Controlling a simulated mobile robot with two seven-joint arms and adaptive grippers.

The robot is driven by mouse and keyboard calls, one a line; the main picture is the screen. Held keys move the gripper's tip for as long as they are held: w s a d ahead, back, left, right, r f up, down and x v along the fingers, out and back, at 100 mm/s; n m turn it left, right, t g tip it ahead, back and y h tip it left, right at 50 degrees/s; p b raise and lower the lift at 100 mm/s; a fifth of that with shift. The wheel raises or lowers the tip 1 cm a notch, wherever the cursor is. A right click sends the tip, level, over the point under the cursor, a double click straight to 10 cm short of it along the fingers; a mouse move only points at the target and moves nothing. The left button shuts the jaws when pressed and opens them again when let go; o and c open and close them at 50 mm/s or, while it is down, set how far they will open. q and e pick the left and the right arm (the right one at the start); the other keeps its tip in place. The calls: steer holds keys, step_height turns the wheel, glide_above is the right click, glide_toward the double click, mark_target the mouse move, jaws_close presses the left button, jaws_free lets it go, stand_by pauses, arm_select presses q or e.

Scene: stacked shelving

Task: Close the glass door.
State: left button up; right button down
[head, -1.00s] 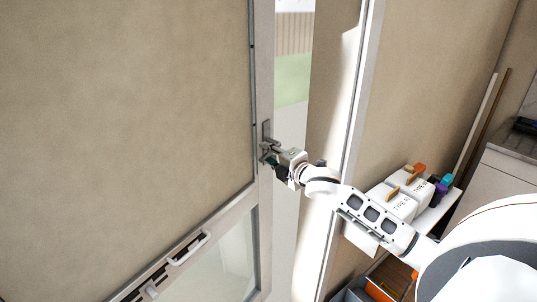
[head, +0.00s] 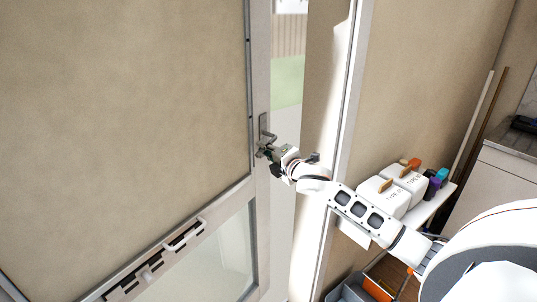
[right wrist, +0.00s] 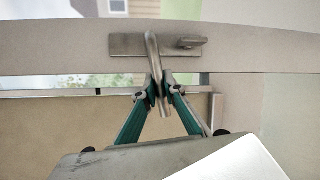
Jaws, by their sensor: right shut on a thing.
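The door (head: 120,100) fills the left of the head view, with a tan upper panel and a glass pane (head: 215,262) below. It stands ajar, with a gap showing the outside between its edge and the door frame (head: 345,150). A metal lever handle (head: 264,130) sits on its right edge. My right gripper (head: 266,154) reaches in from the right and is shut on this handle. In the right wrist view, the green fingers (right wrist: 158,98) close around the lever (right wrist: 152,62) below its backplate (right wrist: 130,44). My left gripper is out of view.
Grey and orange bins (head: 350,292) are lower down. A counter (head: 510,160) and leaning poles (head: 480,115) are at far right.

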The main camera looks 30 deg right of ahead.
steer(key=shift+f+b, duration=0.3)
steer(key=shift+d+f+n+b, duration=0.1)
steer(key=shift+f+n+b, duration=0.2)
steer(key=shift+n, duration=0.1)
arm_select(q)
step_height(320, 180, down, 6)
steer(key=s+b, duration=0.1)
steer(key=b, duration=0.3)
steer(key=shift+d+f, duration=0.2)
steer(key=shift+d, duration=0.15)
arm_select(e)
steer(key=shift+w+d+f+n+t, duration=0.2)
steer(key=shift+f+n+t, duration=0.3)
steer(key=shift+n, duration=0.4)
steer(key=shift+w+d+f+n+t, duration=0.1)
steer(key=shift+d+f+n+t, duration=0.25)
steer(key=shift+n, duration=0.55)
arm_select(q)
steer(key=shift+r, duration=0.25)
arm_select(e)
steer(key=shift+a, duration=0.1)
